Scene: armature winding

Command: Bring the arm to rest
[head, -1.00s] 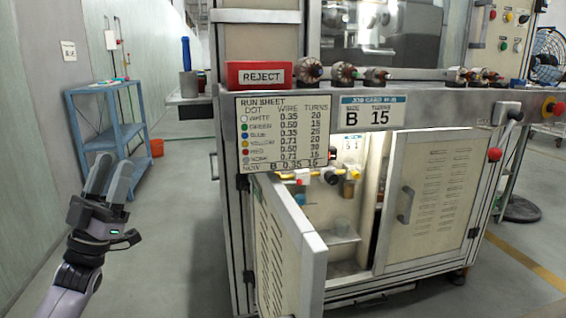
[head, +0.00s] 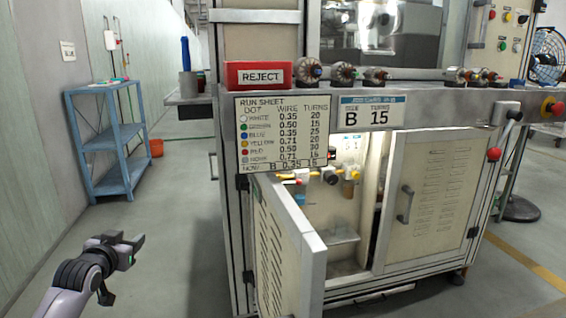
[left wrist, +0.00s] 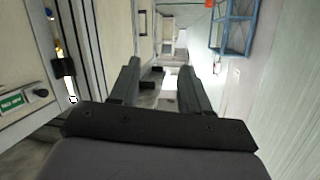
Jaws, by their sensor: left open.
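My left gripper (head: 136,243) is in the lower left of the head view, over the open floor and left of the machine's open cabinet door. It also shows in the left wrist view (left wrist: 157,85), where its two fingers stand apart with nothing between them. The arm comes in from the lower left corner of the head view. My right gripper is in neither view.
The machine cabinet's left door (head: 290,245) stands open toward me; its right door (head: 430,200) looks shut. A red REJECT bin (head: 258,75) and several armatures (head: 343,72) sit on the ledge above. A blue shelf (head: 107,140) stands at the left wall. Floor between is clear.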

